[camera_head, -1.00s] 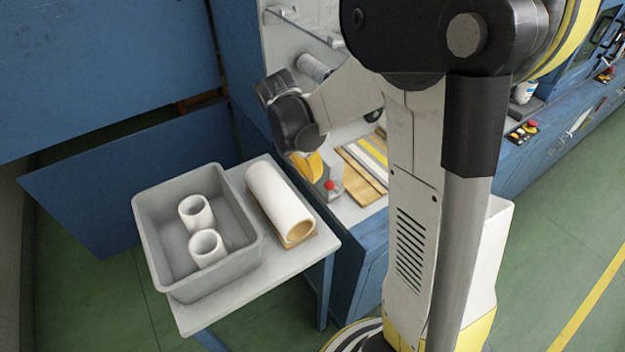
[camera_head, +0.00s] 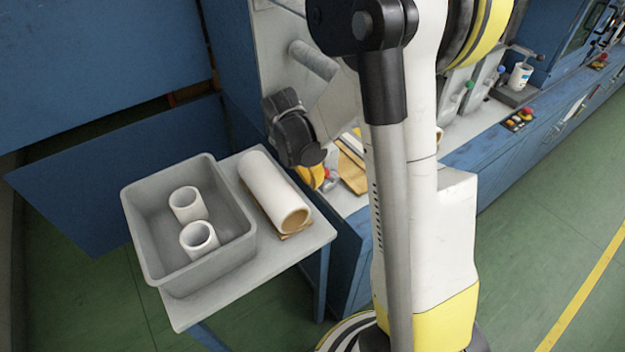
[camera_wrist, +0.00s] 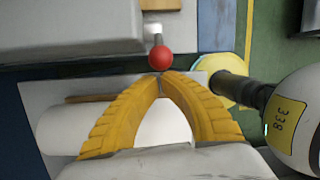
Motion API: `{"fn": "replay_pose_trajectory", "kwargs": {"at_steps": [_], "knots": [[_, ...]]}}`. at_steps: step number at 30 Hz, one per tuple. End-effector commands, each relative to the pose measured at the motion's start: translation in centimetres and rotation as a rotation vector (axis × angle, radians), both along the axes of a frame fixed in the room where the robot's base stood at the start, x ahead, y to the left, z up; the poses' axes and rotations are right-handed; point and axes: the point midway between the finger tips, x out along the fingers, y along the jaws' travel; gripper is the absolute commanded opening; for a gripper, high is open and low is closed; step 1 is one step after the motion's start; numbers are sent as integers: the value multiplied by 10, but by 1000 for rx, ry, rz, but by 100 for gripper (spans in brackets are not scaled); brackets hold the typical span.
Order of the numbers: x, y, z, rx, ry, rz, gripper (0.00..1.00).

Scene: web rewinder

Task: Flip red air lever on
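The red air lever shows as a round red knob (camera_wrist: 161,58) just beyond my fingertips in the wrist view. In the head view the red knob (camera_head: 327,173) is small and partly hidden beside my gripper (camera_head: 314,178), on the machine's light ledge. In the wrist view the yellow fingers of my gripper (camera_wrist: 161,76) converge and their tips meet, with nothing clearly held between them. The tips look very close to the knob's near side; I cannot tell whether they touch it.
A wooden board (camera_head: 352,172) lies right of the knob. A button box (camera_head: 520,121) sits farther right. Green floor is clear at right.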

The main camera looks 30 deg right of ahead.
Motion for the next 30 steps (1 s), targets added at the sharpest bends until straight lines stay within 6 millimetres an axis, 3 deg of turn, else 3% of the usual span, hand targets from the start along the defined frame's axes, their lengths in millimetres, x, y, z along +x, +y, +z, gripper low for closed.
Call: {"fn": "replay_pose_trajectory", "kwargs": {"at_steps": [30], "knots": [[0, -11, 16, 126, 5, -1, 0]]}}
